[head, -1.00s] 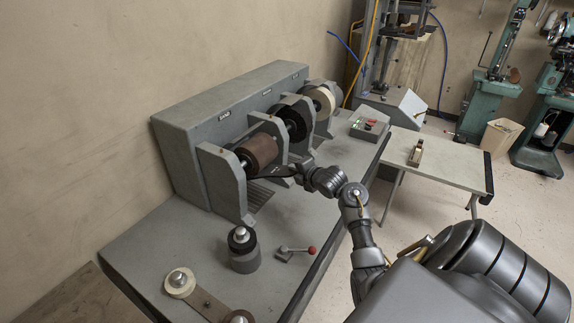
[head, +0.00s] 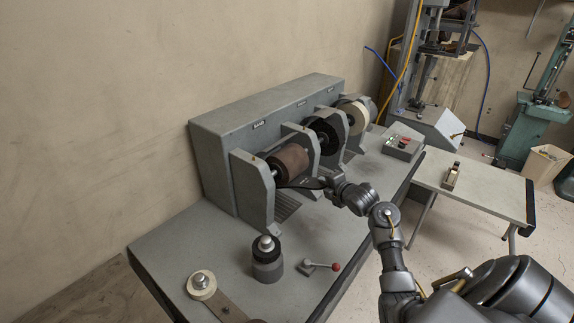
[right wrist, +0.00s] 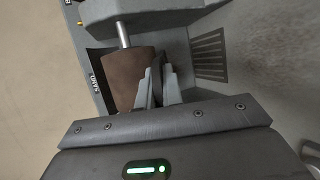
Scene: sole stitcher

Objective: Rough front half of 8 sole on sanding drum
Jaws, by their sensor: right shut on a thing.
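The brown sanding drum (head: 289,160) sits on the nearest shaft of the grey machine, between upright brackets. It also shows in the right wrist view (right wrist: 128,76). My right gripper (head: 328,186) is shut on a thin dark sole (head: 302,184), at the drum's lower front side. In the right wrist view the fingers (right wrist: 157,92) point toward the drum's edge, and the sole is seen mostly edge-on between them. Whether the sole touches the drum I cannot tell. My left gripper is out of view.
Behind the drum are a black brush wheel (head: 326,133) and a white wheel (head: 357,115). A button box (head: 403,146) stands on the bench's far end. A side table (head: 480,185) is at right.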

